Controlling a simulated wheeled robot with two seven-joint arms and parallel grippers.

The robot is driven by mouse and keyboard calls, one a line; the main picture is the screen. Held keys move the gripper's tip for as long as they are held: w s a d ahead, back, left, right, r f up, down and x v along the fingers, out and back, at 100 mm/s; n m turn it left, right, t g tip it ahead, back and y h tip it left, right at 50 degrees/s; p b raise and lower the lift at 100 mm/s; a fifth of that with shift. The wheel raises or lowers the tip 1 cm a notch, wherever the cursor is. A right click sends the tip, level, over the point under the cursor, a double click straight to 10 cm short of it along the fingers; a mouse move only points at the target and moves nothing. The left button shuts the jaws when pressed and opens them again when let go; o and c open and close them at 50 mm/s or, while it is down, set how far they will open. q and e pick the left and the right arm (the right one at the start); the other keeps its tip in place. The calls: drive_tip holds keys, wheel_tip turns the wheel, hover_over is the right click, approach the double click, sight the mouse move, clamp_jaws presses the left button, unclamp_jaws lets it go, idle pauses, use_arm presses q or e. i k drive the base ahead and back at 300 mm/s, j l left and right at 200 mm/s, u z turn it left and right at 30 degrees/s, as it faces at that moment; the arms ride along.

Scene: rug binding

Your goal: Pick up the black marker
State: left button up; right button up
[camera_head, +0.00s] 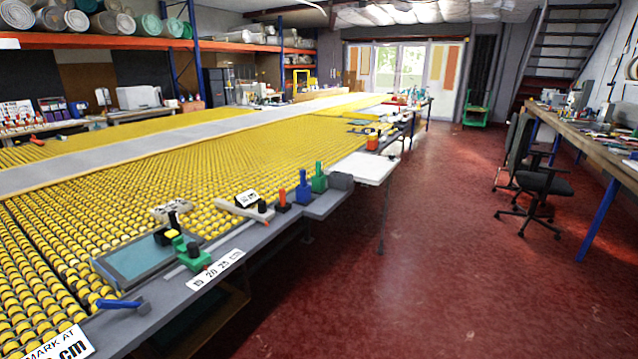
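I cannot clearly make out the black marker. A small dark upright object (173,219) stands by the tray on the near edge of the roller table, but it is too small to tell whether it is the marker. A black-and-yellow piece sits just below it, beside a green tool (194,256) with a dark knob. Neither of my grippers shows in the head view.
The yellow roller table (60,235) has a grey edge rail holding a grey-blue tray (138,258), a blue-handled tool (122,304), a blue holder (303,188) and a green holder (319,179). Red floor (430,260) is open to the right, before a black chair (545,185) and workbench (590,140).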

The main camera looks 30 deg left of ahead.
sight(173, 215)
drive_tip(key=u, duration=1.95)
